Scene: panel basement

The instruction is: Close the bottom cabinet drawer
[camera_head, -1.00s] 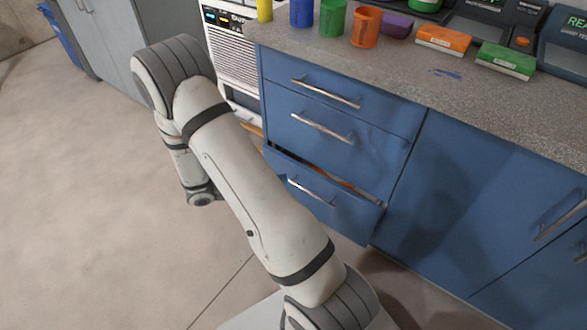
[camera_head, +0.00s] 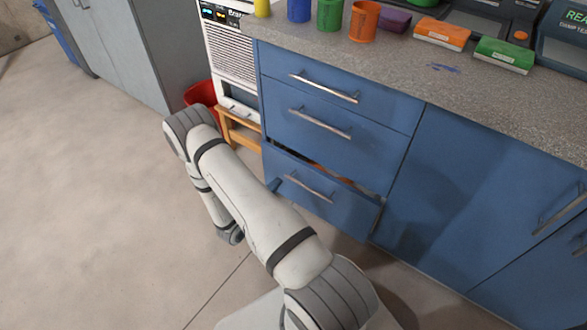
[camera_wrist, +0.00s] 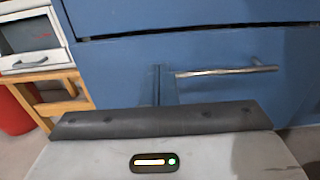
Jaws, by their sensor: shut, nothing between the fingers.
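The bottom cabinet drawer (camera_head: 325,208) is blue and stands partly open, with a dark gap above its front. Its silver bar handle (camera_head: 308,188) runs across the front and also shows in the wrist view (camera_wrist: 225,71). My gripper (camera_wrist: 159,70) is shut and empty, its narrow bluish fingers pointing at the drawer front, just left of the handle. I cannot tell whether the fingertips touch the front. In the head view my arm reaches from below toward the drawer's left side, and the gripper is mostly hidden behind the wrist.
Two closed blue drawers (camera_head: 305,128) are above, and a blue cabinet door (camera_head: 465,190) is to the right. A wooden stool (camera_head: 238,130) and red bucket (camera_head: 201,95) stand left of the cabinet. The counter (camera_head: 400,68) holds colored cups and boxes. Floor at left is clear.

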